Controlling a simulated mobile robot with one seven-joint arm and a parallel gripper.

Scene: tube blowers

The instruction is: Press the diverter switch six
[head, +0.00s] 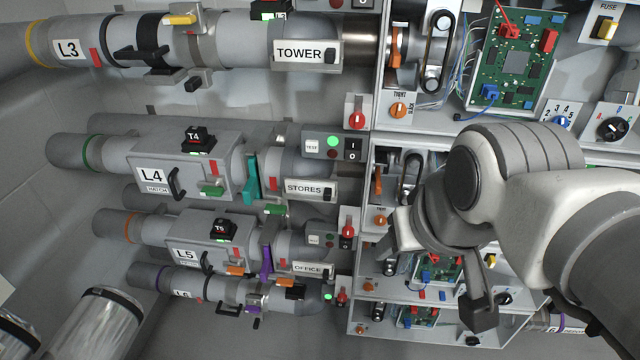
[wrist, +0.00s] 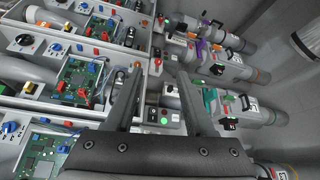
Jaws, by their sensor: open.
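The L6 tube line (head: 192,287) is the lowest labelled line in the head view. I cannot make out a switch marked six; the parts there are too small to read. In the wrist view the far lines sit at the top, with a purple lever (wrist: 199,46) among them. My gripper (wrist: 160,72) is open and empty, its two dark fingers apart in the wrist view. In the head view it is right of the lines, in front of the cabinet, partly hidden by my arm.
The L4 line (head: 180,160) and L5 line (head: 205,240) carry hatches, levers and switch boxes. The open cabinet (head: 372,110) holds green circuit boards (head: 515,60), wires and dials. Clear tubes (head: 100,320) stand at the lower left. Grey floor lies between.

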